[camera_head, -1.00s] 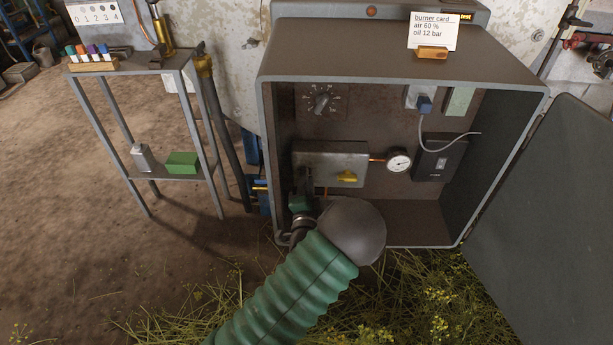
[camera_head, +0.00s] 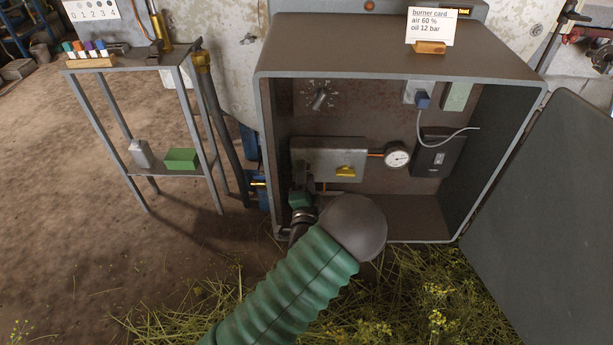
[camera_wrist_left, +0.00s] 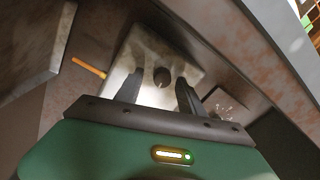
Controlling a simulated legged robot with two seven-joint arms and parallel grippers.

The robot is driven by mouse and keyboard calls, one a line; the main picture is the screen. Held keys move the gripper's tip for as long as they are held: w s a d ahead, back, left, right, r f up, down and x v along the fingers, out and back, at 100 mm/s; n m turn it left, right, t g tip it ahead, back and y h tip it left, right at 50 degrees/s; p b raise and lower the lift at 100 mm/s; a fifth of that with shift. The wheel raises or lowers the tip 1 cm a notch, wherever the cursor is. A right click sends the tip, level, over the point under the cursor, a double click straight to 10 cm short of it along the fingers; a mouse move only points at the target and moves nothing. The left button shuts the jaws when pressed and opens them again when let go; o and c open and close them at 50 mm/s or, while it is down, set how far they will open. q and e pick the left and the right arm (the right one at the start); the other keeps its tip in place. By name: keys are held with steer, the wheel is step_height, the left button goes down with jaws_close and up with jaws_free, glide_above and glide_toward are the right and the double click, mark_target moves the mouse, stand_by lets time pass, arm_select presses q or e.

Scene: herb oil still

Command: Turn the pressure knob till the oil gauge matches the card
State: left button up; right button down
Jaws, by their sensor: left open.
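The burner card (camera_head: 432,27) stands on top of the open cabinet and reads air 60 %, oil 12 bar. My left gripper (camera_head: 301,183) is at the box's lower left. In the left wrist view its open fingers (camera_wrist_left: 160,92) stand either side of a dark round knob (camera_wrist_left: 162,77) on a pale plate; contact cannot be told. In the head view that knob is hidden. My right gripper is out of view.
A dial with tick marks (camera_head: 320,96) sits above the box. A blue plug (camera_head: 422,100) with a grey cable and a black unit (camera_head: 438,158) are at the right. The cabinet door (camera_head: 545,200) hangs open. A shelf stand (camera_head: 150,68) is left.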

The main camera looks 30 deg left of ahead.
arm_select(q)
steer(key=shift+s, duration=0.1)
steer(key=p+v, duration=0.3)
steer(key=v, duration=0.8)
steer(key=shift+s+d, duration=0.3)
stand_by(1.5)
